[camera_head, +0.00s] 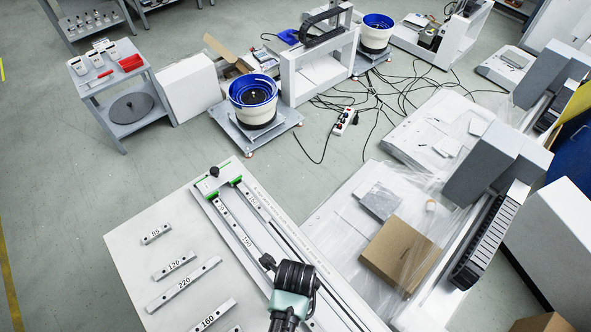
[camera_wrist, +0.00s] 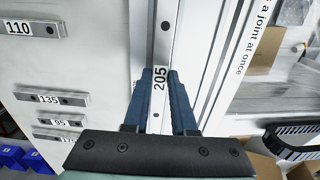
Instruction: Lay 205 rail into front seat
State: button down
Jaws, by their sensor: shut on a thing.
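The 205 rail (camera_wrist: 162,47) is a pale bar with a dark hole and a printed label. In the wrist view the blue fingers of my gripper (camera_wrist: 160,76) are shut on it at the label, one finger on each side. The rail lies along a long fixture. I cannot tell whether it rests fully in a seat. In the head view the fixture (camera_head: 287,236) has green end pieces and rails labelled 190 (camera_head: 244,239) and 150 (camera_head: 251,199). My dark wrist covers its near part, hiding the 205 rail there.
Loose rails lie left of the fixture: 85 (camera_head: 156,234), 120 (camera_head: 174,265), 220 (camera_head: 184,284) and 160 (camera_head: 214,315). The wrist view shows rails 110 (camera_wrist: 36,29), 135 (camera_wrist: 52,97) and 95 (camera_wrist: 60,123). A cardboard box (camera_head: 400,254) stands right of the fixture.

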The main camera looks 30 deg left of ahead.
jog(key=shift+f+b, duration=0.35)
jog(key=shift+f, duration=0.15)
dwell(0.3)
jog(key=c, duration=0.6)
grip_release()
jog(key=shift+c, duration=0.2)
notch_tip(320, 180, up, 13)
jog(key=shift+p, duration=0.35)
jog(key=shift+r, duration=0.1)
notch_tip(320, 180, up, 7)
jog(key=p, duration=0.8)
jog(key=shift+p, duration=0.4)
